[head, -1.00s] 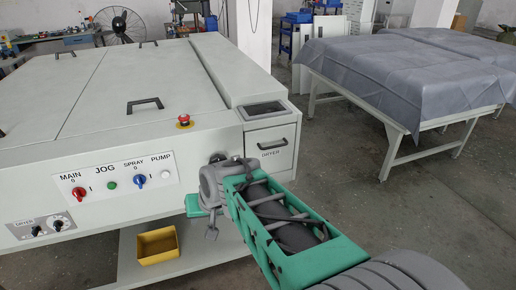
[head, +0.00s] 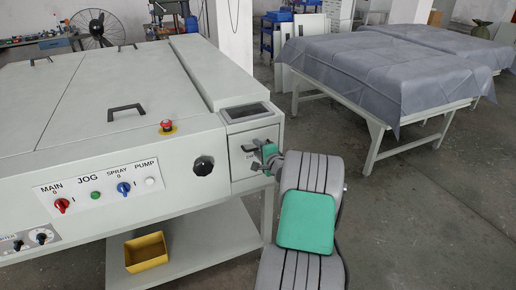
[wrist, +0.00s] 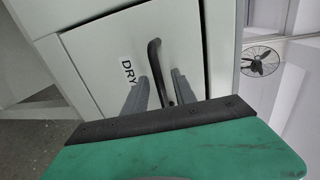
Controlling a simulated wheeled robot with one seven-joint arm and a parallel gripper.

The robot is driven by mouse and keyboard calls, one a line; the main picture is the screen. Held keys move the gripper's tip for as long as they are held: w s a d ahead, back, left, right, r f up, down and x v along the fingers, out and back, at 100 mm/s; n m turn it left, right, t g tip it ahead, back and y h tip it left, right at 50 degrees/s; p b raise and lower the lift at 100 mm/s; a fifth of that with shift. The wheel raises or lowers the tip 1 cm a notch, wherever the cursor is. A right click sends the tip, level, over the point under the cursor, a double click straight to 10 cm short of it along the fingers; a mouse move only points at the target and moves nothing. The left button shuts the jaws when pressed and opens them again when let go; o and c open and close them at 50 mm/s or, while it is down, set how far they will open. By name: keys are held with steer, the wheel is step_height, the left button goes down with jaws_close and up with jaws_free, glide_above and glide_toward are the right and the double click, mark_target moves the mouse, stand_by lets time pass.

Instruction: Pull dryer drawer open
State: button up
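The dryer drawer (head: 240,170) is at the right front corner of the white machine and looks shut. In the wrist view the drawer front (wrist: 100,60) fills the middle, with part of its "DRY" label showing. Its dark bar handle (wrist: 155,62) stands out from the front. My gripper (wrist: 160,92) has its two grey fingers apart, one on each side of the handle, and I see no clear grip on it. In the head view my gripper (head: 262,156) is at the drawer front and hides part of the handle and label.
A black knob (head: 203,165) sits left of the drawer, with a red emergency button (head: 166,126) above. A yellow bin (head: 146,252) stands on the lower shelf (head: 200,235). A cloth-covered table (head: 370,80) stands to the right, with open floor between.

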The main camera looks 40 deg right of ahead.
steer(key=shift+w, duration=0.1)
steer(key=shift+c, duration=0.2)
jaws_close()
stand_by(1.2)
